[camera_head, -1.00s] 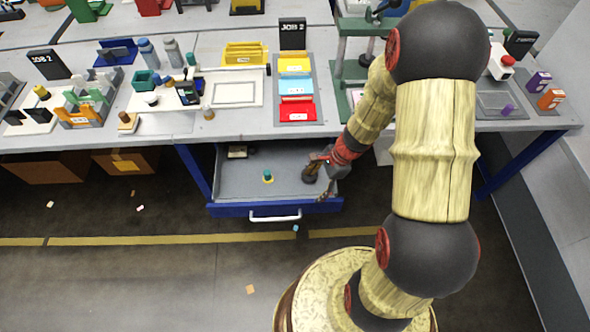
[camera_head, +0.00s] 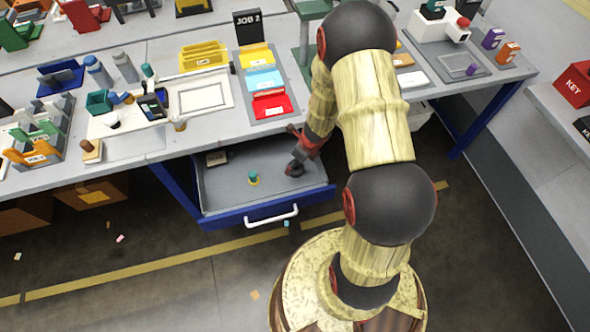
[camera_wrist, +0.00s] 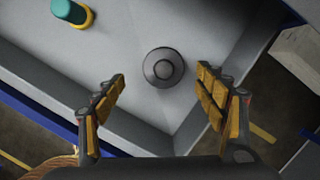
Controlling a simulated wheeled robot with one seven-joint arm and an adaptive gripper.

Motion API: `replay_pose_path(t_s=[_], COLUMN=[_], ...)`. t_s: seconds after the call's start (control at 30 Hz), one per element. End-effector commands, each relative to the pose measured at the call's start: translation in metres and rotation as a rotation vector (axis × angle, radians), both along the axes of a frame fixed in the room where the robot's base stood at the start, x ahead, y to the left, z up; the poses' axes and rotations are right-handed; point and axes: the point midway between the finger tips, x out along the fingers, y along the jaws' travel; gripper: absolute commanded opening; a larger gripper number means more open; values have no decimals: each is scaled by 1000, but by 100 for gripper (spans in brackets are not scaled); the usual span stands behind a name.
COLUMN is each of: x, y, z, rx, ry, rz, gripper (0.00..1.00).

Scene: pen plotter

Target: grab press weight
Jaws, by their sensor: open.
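The press weight looks like a dark grey round disc with a raised centre knob (camera_wrist: 163,67). It stands on the floor of the open grey drawer (camera_wrist: 150,30). In the head view the dark weight (camera_head: 294,169) shows at the drawer's right side, partly covered by my gripper. My gripper (camera_wrist: 162,84) is open and empty, pointing down at the drawer. In the wrist view its two fingers lie left and right of the weight, just short of it, with visible gaps on both sides. In the head view my gripper (camera_head: 303,148) is over the drawer's right part.
A small box (camera_head: 216,158) lies at the drawer's back left. The drawer's blue front with white handle (camera_head: 270,216) faces me. The bench top (camera_head: 215,125) overhangs behind.

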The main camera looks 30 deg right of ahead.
Motion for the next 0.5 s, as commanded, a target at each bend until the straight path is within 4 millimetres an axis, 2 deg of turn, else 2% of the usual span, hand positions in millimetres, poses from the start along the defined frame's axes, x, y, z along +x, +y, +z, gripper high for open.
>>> replay_pose_path(t_s=[0.33, 0.5], x=[15, 18], y=[-1, 0], z=[-42, -48], rx=[0, 0], ry=[0, -1], rz=[2, 2], gripper=[72, 72])
